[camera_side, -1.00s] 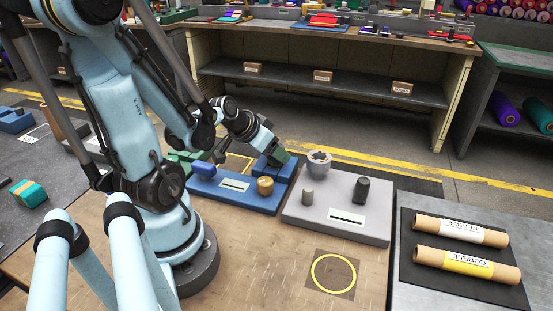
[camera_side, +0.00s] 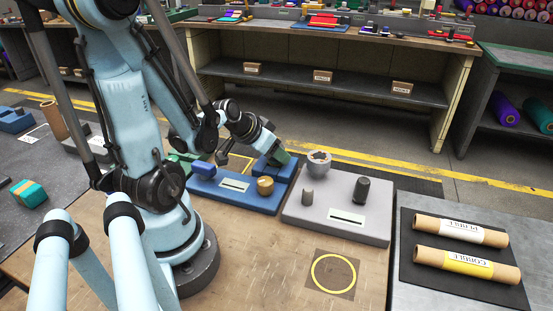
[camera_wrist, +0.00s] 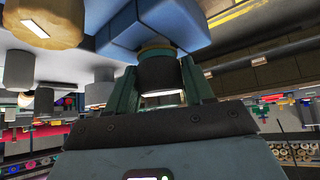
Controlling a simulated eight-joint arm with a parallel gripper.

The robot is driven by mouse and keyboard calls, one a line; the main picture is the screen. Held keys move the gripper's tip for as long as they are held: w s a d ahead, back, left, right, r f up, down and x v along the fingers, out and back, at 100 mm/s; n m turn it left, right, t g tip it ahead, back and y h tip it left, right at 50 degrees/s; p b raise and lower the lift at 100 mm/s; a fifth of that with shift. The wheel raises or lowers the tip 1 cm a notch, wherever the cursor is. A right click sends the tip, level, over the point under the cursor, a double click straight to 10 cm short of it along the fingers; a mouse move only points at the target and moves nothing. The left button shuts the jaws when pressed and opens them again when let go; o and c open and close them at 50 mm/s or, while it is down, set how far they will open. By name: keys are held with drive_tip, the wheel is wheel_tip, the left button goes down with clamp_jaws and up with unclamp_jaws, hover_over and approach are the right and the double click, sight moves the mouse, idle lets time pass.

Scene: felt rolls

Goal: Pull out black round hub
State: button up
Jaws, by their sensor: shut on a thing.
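The black round hub (camera_wrist: 161,76) sits between the green fingers of my gripper (camera_wrist: 159,64) in the wrist view. A brass-coloured ring lies between the hub and a blue block (camera_wrist: 175,24), so the hub is still at the block. In the side view my gripper (camera_side: 277,157) is low at the back right of the blue board (camera_side: 222,199), beside the raised blue block (camera_side: 282,176). The hub is hidden there behind the gripper and block. My gripper is shut on it.
A brass knob (camera_side: 265,186) and a blue roll (camera_side: 203,169) are on the blue board. The grey board (camera_side: 340,228) to the right bears a grey cup-like piece (camera_side: 319,163), a small grey peg (camera_side: 308,198) and a dark cylinder (camera_side: 361,190). A yellow ring mark (camera_side: 333,273) lies on clear table.

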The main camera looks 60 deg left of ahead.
drive_tip(key=shift+r, duration=1.05)
clamp_jaws()
drive_tip(key=shift+r, duration=3.45)
